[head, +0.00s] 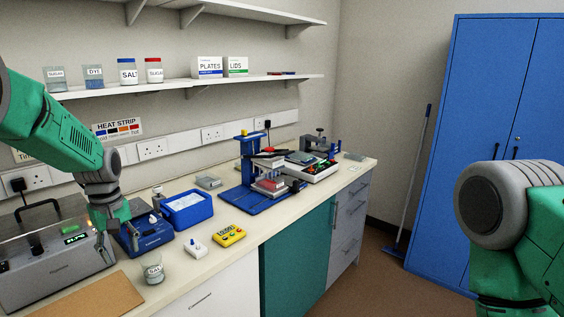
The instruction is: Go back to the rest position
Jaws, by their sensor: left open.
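My left gripper (112,224) hangs from the green and grey left arm, which comes in from the left. It is open and points down at the blue bench device (150,235), in front of part of it. I cannot tell whether they touch. My right arm (510,230) is raised at the right edge of the head view. Its gripper is outside the picture.
A grey machine with a green display (75,239) stands left. A blue tub (187,212), yellow timer (229,236), beaker (153,270) and blue press-like stand (245,200) stand on the bench. Shelves hang above. Floor is open before the blue cabinet (480,130).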

